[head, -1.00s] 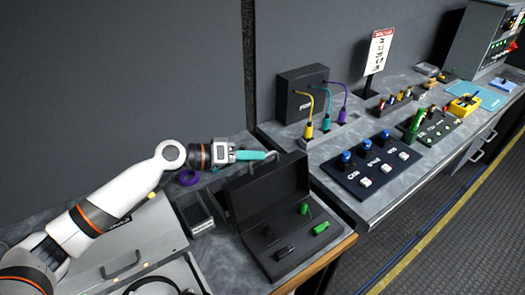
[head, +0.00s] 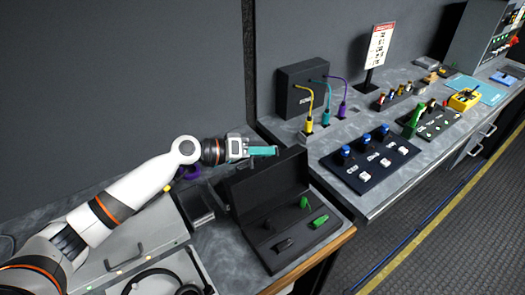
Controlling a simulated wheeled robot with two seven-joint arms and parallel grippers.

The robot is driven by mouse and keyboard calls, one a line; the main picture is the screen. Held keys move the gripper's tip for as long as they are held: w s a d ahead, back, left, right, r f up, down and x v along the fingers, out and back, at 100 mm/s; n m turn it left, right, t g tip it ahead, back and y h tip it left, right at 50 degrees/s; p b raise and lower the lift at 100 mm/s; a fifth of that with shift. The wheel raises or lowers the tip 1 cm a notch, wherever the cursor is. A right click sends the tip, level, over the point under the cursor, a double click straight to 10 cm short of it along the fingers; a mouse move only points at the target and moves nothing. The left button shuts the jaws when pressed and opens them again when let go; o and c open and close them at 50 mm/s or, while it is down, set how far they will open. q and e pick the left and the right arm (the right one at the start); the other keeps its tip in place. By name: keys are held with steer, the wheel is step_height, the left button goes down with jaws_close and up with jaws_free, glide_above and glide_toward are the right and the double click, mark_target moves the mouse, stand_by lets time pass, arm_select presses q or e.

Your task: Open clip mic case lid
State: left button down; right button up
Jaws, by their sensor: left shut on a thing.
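The clip mic case (head: 283,262) is black and stands on the grey bench at the lower middle of the head view. Its lid (head: 265,185) is up, standing steeply at the back. Inside lie a green clip mic (head: 319,221) and small dark pieces (head: 283,244). My left gripper (head: 266,151) is at the lid's upper edge, with teal at its fingers. It is shut, apparently on the lid; the exact contact is hidden behind the edge. My right gripper is not in view.
A grey case with headphones (head: 150,280) stands left of the mic case, below my left arm. A purple ring (head: 188,173) lies behind. A second bench at the right holds a blue-knobbed panel (head: 369,158), a black box with cables (head: 302,88) and a sign (head: 379,46).

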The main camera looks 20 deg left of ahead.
mark_target(269, 166)
arm_select(q)
steer(key=shift+s+d+r+p, duration=0.3)
steer(key=shift+s+d, duration=0.1)
steer(key=shift+d, duration=0.1)
steer(key=shift+s+d+r+p, duration=0.25)
steer(key=shift+s+d, duration=0.15)
steer(key=shift+d, duration=0.1)
steer(key=shift+s+d, duration=0.15)
steer(key=shift+d, duration=0.1)
steer(key=c, duration=1.5)
jaws_free()
steer(key=shift+a, duration=0.15)
steer(key=shift+s+a, duration=0.15)
steer(key=shift+a, duration=0.1)
steer(key=b+v, duration=0.4)
steer(key=v, duration=0.6)
steer(key=shift+s+a+f, duration=0.1)
steer(key=shift+s+a, duration=0.05)
steer(key=shift+s+a+r, duration=0.2)
steer(key=shift+a+r, duration=0.1)
